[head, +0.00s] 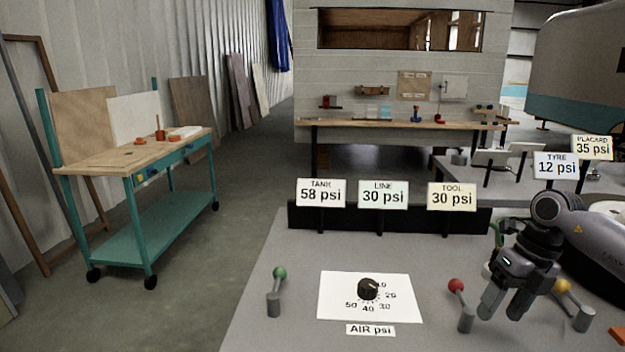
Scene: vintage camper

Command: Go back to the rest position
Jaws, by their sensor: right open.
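My right gripper (502,310) comes in from the right in the head view and hangs over the right part of the grey bench (250,325). Its fingers point down, are spread apart and hold nothing. It is between the red-knobbed lever (457,287) on its left and the yellow-knobbed lever (563,287) on its right. I cannot tell whether it touches either. A black dial (368,289) sits on a white plate marked AIR psi. A green-knobbed lever (279,273) stands left of it. My left gripper is not in view.
Signs reading TANK 58, LINE 30 and TOOL 30 psi (383,195) stand behind the dial. TYRE 12 psi (556,165) and PLACARD 35 psi (591,147) stand at the right. A teal cart (125,246) stands at the left, with clear floor (225,255) between it and the bench.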

